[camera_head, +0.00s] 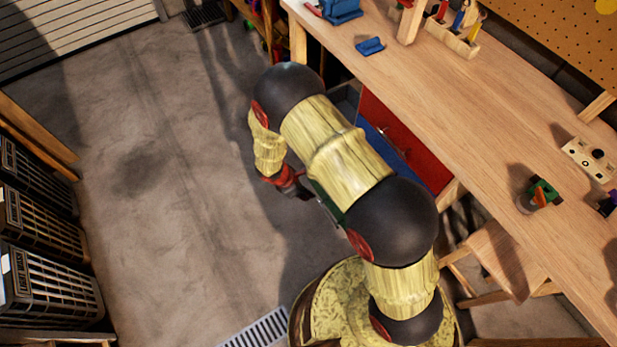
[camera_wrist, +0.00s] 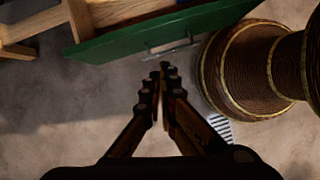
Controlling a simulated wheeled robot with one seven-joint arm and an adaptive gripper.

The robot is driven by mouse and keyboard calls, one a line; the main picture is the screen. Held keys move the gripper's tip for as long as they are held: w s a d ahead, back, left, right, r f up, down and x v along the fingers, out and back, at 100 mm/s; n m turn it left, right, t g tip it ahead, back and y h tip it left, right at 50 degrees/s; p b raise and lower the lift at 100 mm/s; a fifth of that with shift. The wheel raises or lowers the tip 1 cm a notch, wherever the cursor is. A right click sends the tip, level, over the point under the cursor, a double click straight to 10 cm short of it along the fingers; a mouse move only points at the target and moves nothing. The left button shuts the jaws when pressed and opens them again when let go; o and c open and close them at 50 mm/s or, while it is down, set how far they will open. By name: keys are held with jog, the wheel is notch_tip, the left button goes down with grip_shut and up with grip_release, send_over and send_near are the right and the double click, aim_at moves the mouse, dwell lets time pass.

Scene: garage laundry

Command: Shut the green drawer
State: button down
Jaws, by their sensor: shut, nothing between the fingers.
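The green drawer (camera_wrist: 150,32) shows its front panel and a metal handle across the top of the wrist view. Wooden drawer sides show behind the panel, so it stands pulled out. In the head view only a thin green strip (camera_head: 325,201) shows beside my arm, which hides the rest. My gripper (camera_wrist: 165,68) is shut and empty, its fingertips just in front of the panel by the handle. I cannot tell whether they touch it. In the head view my gripper (camera_head: 303,192) is low, left of the bench.
A red drawer (camera_head: 405,140) and a blue drawer (camera_head: 388,151) are under the wooden workbench (camera_head: 450,110). A wooden stool (camera_head: 505,262) stands at the right. Black crates (camera_head: 45,225) line the left side. The concrete floor (camera_head: 190,200) between is clear.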

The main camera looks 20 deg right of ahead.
jog(key=w+a+n+t, duration=0.1)
jog(key=w+a+n, duration=0.1)
jog(key=w, duration=0.3)
jog(key=w+d+f+n+b, duration=0.1)
jog(key=w+d+f+b, duration=0.1)
jog(key=d+f+b, duration=0.3)
jog(key=shift+w+d+f+y, duration=0.3)
jog(key=shift+d+f, duration=0.7)
jog(key=shift+f, duration=0.9)
jog(key=shift+d, duration=0.1)
jog(key=w+d, duration=0.3)
jog(key=d, duration=0.6)
jog(key=w+d+p, duration=0.1)
jog(key=w+d, duration=0.2)
jog(key=d, duration=0.6)
jog(key=shift+d, duration=0.3)
